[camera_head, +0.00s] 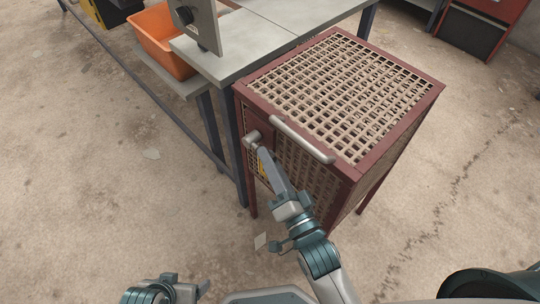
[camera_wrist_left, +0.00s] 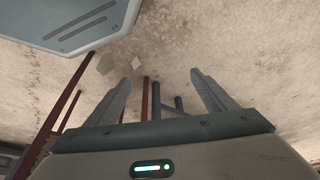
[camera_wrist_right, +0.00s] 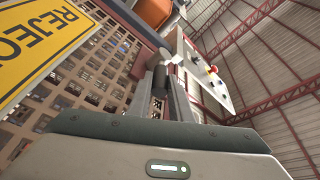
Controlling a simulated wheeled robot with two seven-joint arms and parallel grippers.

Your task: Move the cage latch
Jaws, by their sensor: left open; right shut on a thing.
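A cage with a dark red frame (camera_head: 395,122) and a beige grid stands right of centre in the head view. Its latch (camera_head: 252,138) is a grey knob-like piece at the upper left of the front face. My right gripper (camera_head: 261,152) reaches up to this latch and is shut on it. A light grey bar handle (camera_head: 300,139) runs along the cage's top front edge. My left gripper (camera_head: 203,290) is low in the head view; its fingers (camera_wrist_left: 165,80) are apart and empty.
A yellow REJECT sign (camera_wrist_right: 45,45) is on the cage front, beside my right gripper. A grey table (camera_head: 235,55) adjoins the cage at the back left, with an orange bin (camera_head: 160,38) beyond. The floor (camera_head: 100,170) at left is open.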

